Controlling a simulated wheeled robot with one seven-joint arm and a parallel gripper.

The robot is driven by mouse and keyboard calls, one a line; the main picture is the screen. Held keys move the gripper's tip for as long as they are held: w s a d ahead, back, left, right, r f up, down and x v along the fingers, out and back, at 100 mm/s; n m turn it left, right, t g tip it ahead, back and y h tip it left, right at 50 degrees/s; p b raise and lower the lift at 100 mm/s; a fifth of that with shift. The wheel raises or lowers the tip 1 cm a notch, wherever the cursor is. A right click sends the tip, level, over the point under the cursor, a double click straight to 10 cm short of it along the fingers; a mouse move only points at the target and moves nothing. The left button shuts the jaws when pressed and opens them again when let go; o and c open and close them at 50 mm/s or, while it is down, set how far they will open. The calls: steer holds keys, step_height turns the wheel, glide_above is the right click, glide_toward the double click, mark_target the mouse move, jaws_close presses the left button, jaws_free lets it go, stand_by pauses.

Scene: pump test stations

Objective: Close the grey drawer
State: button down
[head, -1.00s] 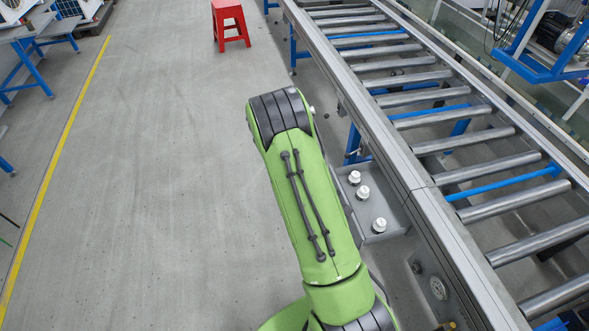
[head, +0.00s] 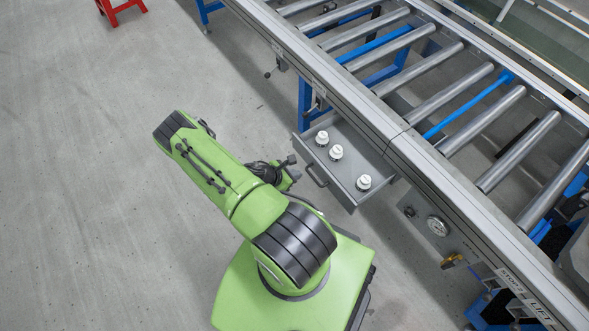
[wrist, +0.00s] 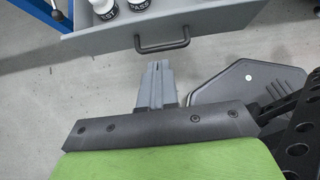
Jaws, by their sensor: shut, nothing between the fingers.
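The grey drawer (head: 345,192) stands pulled out from under the roller conveyor, with three white-capped bottles (head: 336,152) inside. Its front faces my arm and carries a dark bar handle (head: 315,177). In the wrist view the drawer front (wrist: 100,40) runs across the top, with the handle (wrist: 163,44) in the upper middle. My gripper (wrist: 157,68) is shut and empty, its fingers pointing at the handle with a small gap in the picture. In the head view my gripper (head: 291,159) is small and partly hidden by my arm, just left of the drawer front.
The roller conveyor (head: 400,131) runs diagonally above and beyond the drawer. A blue leg (head: 304,104) stands by the drawer's far end. A gauge (head: 437,226) sits on the panel to the right. A red stool (head: 121,10) is far off; the floor at left is clear.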

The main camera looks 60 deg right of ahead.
mark_target(321, 168)
steer(key=b+x, duration=0.1)
steer(key=x, duration=0.2)
steer(key=d+r+x, duration=0.1)
steer(key=x, duration=0.2)
steer(key=b+x, duration=0.1)
steer(key=x, duration=0.2)
steer(key=shift+s+d+b, duration=0.3)
steer(key=shift+s+d, duration=0.1)
steer(key=shift+s, duration=0.05)
steer(key=shift+s+d, duration=0.2)
steer(key=shift+d, duration=0.15)
